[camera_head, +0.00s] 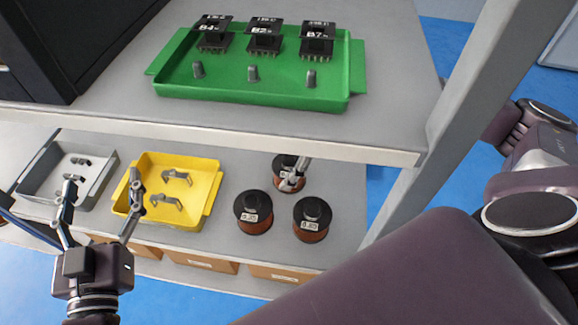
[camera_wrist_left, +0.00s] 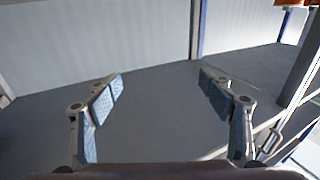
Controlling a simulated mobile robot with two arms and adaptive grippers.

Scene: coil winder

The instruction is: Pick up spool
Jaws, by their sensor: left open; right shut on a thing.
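Three dark-capped spools with copper-brown windings and white labels are on the lower shelf in the head view: a front left spool (camera_head: 254,218), a front right spool (camera_head: 312,224) and a back spool (camera_head: 284,162). My left gripper (camera_head: 103,185) is open and empty in front of the yellow tray. Its spread fingers also show in the left wrist view (camera_wrist_left: 160,78).
The upper shelf (camera_head: 395,130) overhangs the back spool and bears a green tray (camera_head: 160,68) with several black labelled parts. A yellow tray (camera_head: 210,200) and a grey tray (camera_head: 35,180) hold metal pieces. A grey post (camera_head: 465,100) stands at right.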

